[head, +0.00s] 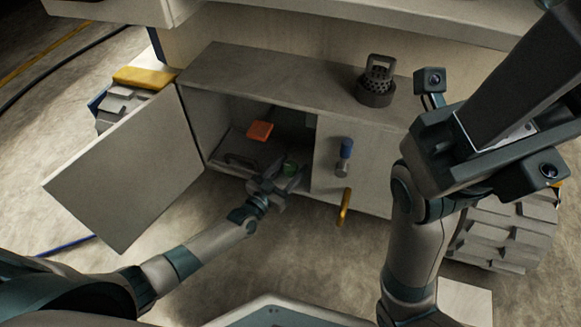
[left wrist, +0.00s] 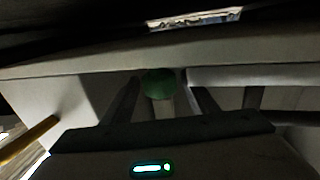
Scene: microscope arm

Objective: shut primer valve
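A round green knob (head: 290,168) sits low inside the open cabinet compartment; the left wrist view shows it (left wrist: 160,83) on a pale stem. I cannot tell for certain whether it is the primer valve. My left gripper (head: 278,182) is at the compartment's front opening, close to the knob. In the left wrist view its two dark fingers (left wrist: 162,104) are spread apart, one on each side of the knob and stem. I cannot see whether they touch it. My right arm (head: 415,245) is folded upward at the right; its fingertips do not show.
The cabinet door (head: 130,170) stands open to the left. An orange block (head: 259,131) lies inside. A dark perforated fixture (head: 376,85) stands on top.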

